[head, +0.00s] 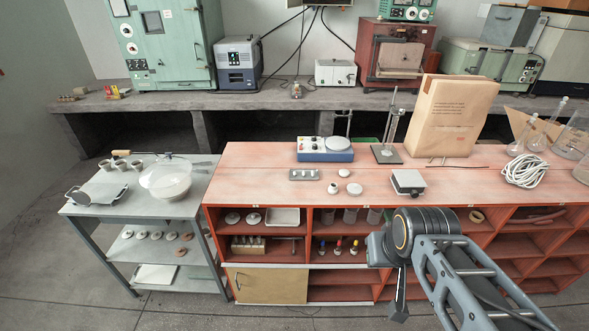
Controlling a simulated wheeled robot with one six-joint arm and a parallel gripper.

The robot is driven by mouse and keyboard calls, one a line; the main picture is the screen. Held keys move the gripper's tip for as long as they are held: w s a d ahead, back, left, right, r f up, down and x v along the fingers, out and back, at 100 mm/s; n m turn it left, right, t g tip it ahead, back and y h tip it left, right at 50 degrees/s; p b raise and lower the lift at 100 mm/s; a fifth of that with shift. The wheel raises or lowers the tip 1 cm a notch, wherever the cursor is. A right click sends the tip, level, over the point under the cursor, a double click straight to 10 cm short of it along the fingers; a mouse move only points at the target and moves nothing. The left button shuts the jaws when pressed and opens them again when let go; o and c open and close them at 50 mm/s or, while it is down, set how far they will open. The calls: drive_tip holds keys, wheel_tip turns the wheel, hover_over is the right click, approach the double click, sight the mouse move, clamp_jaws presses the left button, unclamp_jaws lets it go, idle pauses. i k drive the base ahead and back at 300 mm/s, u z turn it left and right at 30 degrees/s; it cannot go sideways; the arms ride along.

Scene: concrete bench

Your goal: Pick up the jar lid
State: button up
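I cannot tell for sure which thing is the jar lid. Small round white pieces lie on the orange bench top: one (344,173) farther back, one (333,188) at front left and a larger one (354,188) at front right. Two round knobbed lids, left (232,218) and right (254,218), sit in the bench's upper left compartment. Several small round discs (157,236) lie on the grey cart's middle shelf. My gripper (398,308) hangs in front of the bench, below the dark wrist, apart from all these. Its fingers are seen edge-on, so their opening is unclear.
The orange bench (260,170) carries a blue stirrer (325,149), a small grey box (408,182), a paper bag (452,115), coiled white cord (524,170) and glassware at right. A grey cart (120,208) stands left. The bench top's left part is clear.

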sight(344, 173)
drive_tip(key=u, duration=0.4)
drive_tip(key=i, duration=1.15)
drive_tip(key=z, duration=0.35)
